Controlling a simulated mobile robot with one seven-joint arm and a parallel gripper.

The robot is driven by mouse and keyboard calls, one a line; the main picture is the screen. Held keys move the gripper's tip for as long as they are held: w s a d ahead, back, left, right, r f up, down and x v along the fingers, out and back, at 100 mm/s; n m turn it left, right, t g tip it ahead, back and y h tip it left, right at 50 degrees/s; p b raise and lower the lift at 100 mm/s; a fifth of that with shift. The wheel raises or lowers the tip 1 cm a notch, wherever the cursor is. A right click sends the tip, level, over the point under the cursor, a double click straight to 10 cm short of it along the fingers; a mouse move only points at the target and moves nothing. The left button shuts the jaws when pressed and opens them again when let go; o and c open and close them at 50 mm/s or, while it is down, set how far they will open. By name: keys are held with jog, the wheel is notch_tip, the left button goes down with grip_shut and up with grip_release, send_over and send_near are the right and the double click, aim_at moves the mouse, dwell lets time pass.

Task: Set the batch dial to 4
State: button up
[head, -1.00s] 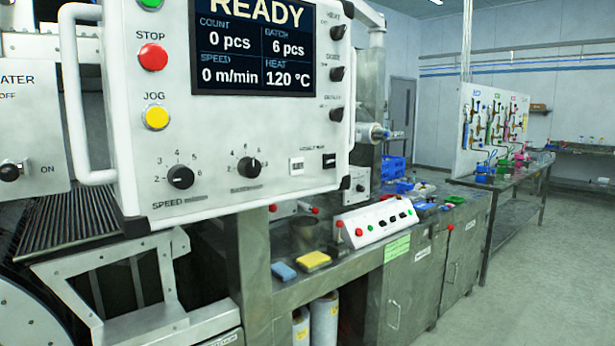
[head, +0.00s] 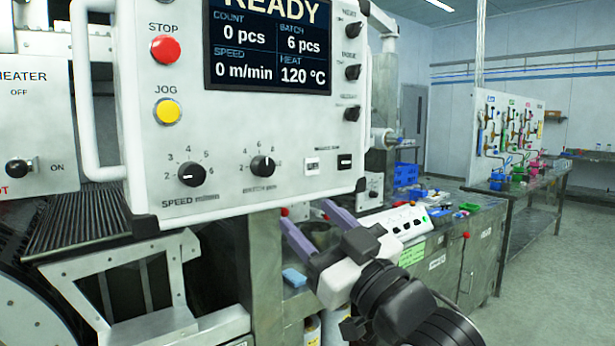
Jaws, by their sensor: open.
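The batch dial (head: 263,166) is a black knob low on the white control panel (head: 230,195), with a printed scale of several numbers above it. Its pointer is up, near the 6. The screen (head: 268,45) reads BATCH 6 pcs. The similar speed dial (head: 192,174) sits to its left. My gripper (head: 307,222) has two purple fingers, spread apart and empty. It is below and to the right of the batch dial, apart from it, in front of the bench under the panel.
A white tubular handle (head: 84,100) runs along the panel's left side. The red STOP button (head: 165,49) and yellow JOG button (head: 167,110) are on the panel.

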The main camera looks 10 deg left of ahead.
aim_at(267, 171)
jog(key=p+x, duration=0.2)
jog(key=x, duration=0.4)
jog(key=p+x, duration=0.3)
jog(key=x, duration=0.4)
jog(key=shift+w, duration=0.45)
jog(key=shift+d, duration=0.1)
jog(key=c, duration=1)
jog(key=shift+o, duration=0.2)
